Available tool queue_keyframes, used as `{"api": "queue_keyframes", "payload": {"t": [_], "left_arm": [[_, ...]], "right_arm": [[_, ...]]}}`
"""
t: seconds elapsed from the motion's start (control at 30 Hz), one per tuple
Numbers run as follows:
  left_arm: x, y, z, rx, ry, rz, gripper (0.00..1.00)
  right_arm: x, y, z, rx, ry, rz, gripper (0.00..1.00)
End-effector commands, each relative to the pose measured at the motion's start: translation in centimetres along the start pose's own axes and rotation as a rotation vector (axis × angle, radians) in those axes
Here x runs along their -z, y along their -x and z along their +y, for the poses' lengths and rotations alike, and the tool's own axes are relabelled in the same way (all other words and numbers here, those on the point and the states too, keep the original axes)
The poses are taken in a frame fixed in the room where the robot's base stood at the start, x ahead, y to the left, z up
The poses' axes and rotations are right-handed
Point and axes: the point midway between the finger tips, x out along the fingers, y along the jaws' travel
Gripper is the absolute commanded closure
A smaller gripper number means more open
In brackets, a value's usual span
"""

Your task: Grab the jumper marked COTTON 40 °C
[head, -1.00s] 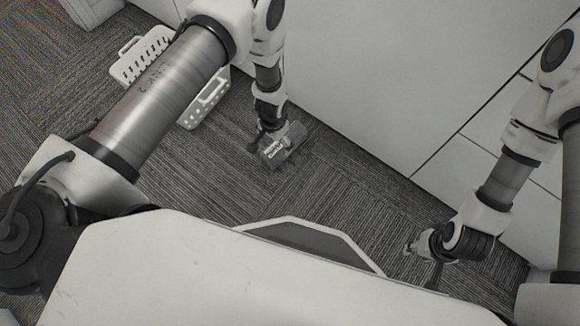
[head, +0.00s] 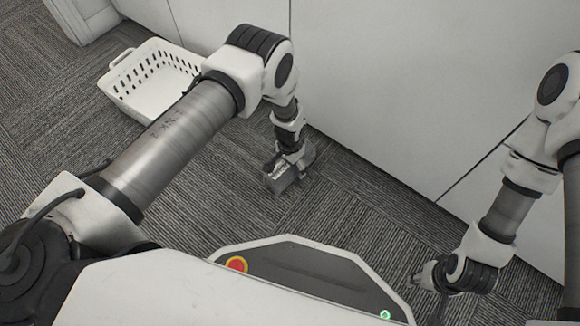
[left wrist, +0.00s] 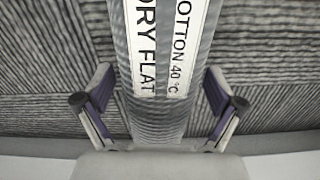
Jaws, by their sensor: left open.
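The grey folded jumper (head: 280,178) is on the carpet under my left gripper (head: 287,163). In the left wrist view the jumper (left wrist: 160,128) runs up the middle as a narrow grey bundle. Its white label (left wrist: 166,45) reads COTTON 40 °C and DRY FLAT. My left gripper (left wrist: 158,88) is open, with one finger on each side of the jumper; I cannot tell whether they touch it. My right gripper (head: 428,282) hangs low at the right, partly hidden by its wrist, and its jaws are too small to read.
A white laundry basket (head: 128,92) with slotted walls stands on the carpet at the upper left. A white cabinet front (head: 370,90) runs behind the jumper. Bare carpet (head: 200,210) lies left of the jumper.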

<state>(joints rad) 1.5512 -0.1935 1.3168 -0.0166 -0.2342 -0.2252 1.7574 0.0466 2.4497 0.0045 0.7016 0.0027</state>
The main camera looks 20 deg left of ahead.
Motion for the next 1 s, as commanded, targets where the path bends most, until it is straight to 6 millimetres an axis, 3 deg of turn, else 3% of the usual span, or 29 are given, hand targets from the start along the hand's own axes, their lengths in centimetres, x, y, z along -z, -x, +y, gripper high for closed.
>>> {"api": "queue_keyframes", "payload": {"t": [0.03,0.2,0.23,0.63,1.0], "left_arm": [[0.0,0.0,0.0,0.0,0.0,0.0,0.17],[0.0,0.0,0.0,0.0,0.0,-0.001,0.77],[0.0,0.0,0.0,0.0,0.0,-0.001,0.85],[-0.1,0.5,0.0,0.0,0.001,-0.001,0.86],[-0.8,4.3,-0.1,0.0,0.006,0.0,0.86]], "right_arm": [[0.0,0.1,0.0,0.0,0.0,0.0,0.6],[0.0,0.0,0.0,0.0,0.0,-0.001,0.6],[0.0,0.0,0.0,0.0,0.0,-0.001,0.6],[-0.1,0.5,0.0,0.0,0.001,-0.002,0.6],[-0.2,4.3,-0.1,0.001,0.008,-0.006,0.6]]}}
